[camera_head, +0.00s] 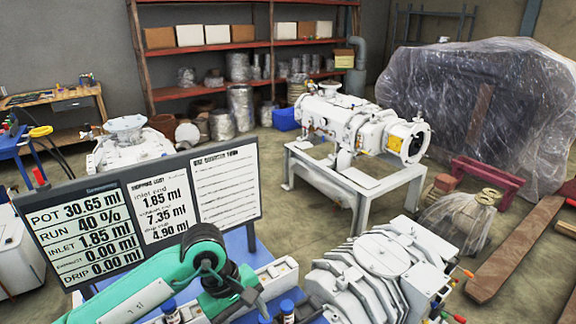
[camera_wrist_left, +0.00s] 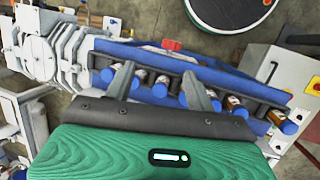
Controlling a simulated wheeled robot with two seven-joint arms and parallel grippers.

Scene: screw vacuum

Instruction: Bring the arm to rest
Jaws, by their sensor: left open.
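My left arm (camera_head: 150,290), green with a black wrist joint, comes in from the lower left in the head view. Its hand is over the blue bench, and the fingertips are hard to make out there. In the left wrist view my left gripper (camera_wrist_left: 158,82) is open, its two grey fingers wide apart with nothing held. Beyond the fingers is a blue rack (camera_wrist_left: 225,82) with a row of blue-capped bottles (camera_wrist_left: 160,86). I cannot tell how far the fingertips are from them. My right gripper shows in neither view.
A screen (camera_head: 140,215) with readings stands behind my arm. A ribbed white machine (camera_head: 370,280) is close on the right. A larger white pump (camera_head: 350,125) on a stand is farther back. Wrapped equipment (camera_head: 470,100) and a wooden beam (camera_head: 515,250) lie right.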

